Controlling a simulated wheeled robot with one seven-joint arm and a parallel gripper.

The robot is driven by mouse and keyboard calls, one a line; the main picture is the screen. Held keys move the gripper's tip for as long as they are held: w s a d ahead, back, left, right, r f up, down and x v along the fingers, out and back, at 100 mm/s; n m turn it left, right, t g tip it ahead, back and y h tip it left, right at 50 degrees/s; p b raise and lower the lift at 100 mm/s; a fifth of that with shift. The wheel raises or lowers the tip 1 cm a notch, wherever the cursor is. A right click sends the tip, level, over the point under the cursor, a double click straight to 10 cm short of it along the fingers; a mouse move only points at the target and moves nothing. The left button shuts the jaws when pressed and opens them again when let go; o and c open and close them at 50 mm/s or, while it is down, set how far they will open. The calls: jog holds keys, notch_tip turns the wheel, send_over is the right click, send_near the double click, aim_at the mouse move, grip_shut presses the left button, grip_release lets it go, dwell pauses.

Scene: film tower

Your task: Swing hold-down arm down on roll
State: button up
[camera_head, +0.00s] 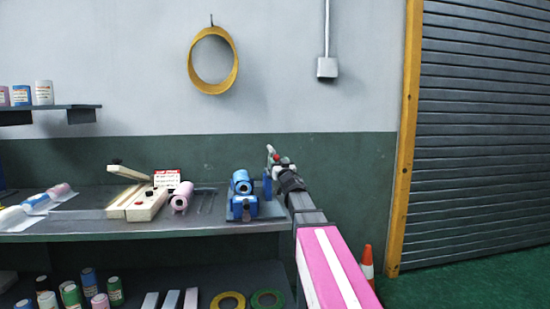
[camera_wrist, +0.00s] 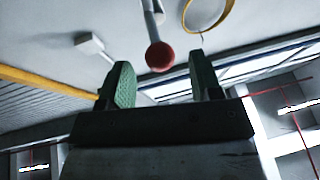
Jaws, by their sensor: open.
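A blue roll (camera_head: 240,182) rests in a blue stand (camera_head: 243,208) at the right part of the bench. A blue upright (camera_head: 267,187) stands just right of it. My gripper (camera_head: 278,160) is above and right of the roll, small in the head view. In the wrist view my gripper (camera_wrist: 163,78) is open, with green pads apart. A red ball knob (camera_wrist: 160,56) on a pale rod (camera_wrist: 153,20) shows between the fingertips, touching neither pad visibly. The rod looks like the raised hold-down arm; its lower joint is hidden.
The grey bench (camera_head: 150,229) also holds a cream sealer (camera_head: 140,203) with a raised lever, a pink roll (camera_head: 181,196) and a red-white sign (camera_head: 167,179). Tape rolls and cans fill the lower shelf. An orange cone (camera_head: 367,264) stands near the shutter. A yellow ring (camera_head: 194,77) hangs on the wall.

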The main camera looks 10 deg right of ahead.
aim_at(275, 156)
jog(key=x, duration=0.5)
jog(key=shift+w, duration=0.1)
grip_shut()
jog(key=shift+a, duration=0.1)
